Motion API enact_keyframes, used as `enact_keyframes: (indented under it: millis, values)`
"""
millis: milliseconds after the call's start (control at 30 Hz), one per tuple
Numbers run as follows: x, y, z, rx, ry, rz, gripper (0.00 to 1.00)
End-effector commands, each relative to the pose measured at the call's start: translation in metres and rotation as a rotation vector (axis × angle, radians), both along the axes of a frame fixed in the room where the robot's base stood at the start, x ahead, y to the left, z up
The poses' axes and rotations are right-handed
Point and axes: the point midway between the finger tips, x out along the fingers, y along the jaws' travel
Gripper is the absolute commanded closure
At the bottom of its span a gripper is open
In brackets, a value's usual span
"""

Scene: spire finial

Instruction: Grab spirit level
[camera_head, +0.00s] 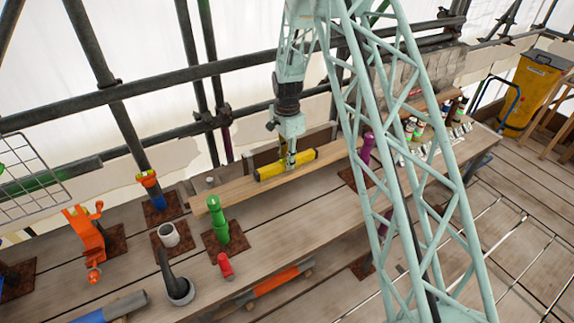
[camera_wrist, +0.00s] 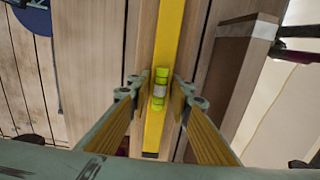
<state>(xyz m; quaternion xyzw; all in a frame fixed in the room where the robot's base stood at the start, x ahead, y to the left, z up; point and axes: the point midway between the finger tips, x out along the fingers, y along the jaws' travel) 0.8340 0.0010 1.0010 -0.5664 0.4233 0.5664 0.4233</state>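The yellow spirit level (camera_head: 272,172) lies lengthwise on a raised wooden plank against the back rail. It also shows in the wrist view (camera_wrist: 168,40), running top to bottom, with a green vial (camera_wrist: 160,92) near the middle. My gripper (camera_head: 289,163) points down at the level's middle. In the wrist view its fingertips (camera_wrist: 160,100) are on either side of the level at the vial, very close to its edges. I cannot tell whether they touch it.
A green bottle-shaped object (camera_head: 219,226), a white cup (camera_head: 168,235) and an orange tool (camera_head: 88,236) stand on the bench at left. A purple object (camera_head: 366,149) and several cans stand right of the level. A lattice mast crosses the head view.

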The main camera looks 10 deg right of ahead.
Motion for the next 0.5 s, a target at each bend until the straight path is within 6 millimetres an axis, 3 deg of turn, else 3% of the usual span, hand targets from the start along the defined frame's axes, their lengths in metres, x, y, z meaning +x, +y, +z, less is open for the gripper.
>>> enact_keyframes:
  millis: [200,500]
  values:
    - [0.0002,0.0000,0.0003,0.000,-0.001,0.000,1.00]
    - [0.0003,0.0000,0.0014,0.000,-0.001,0.000,1.00]
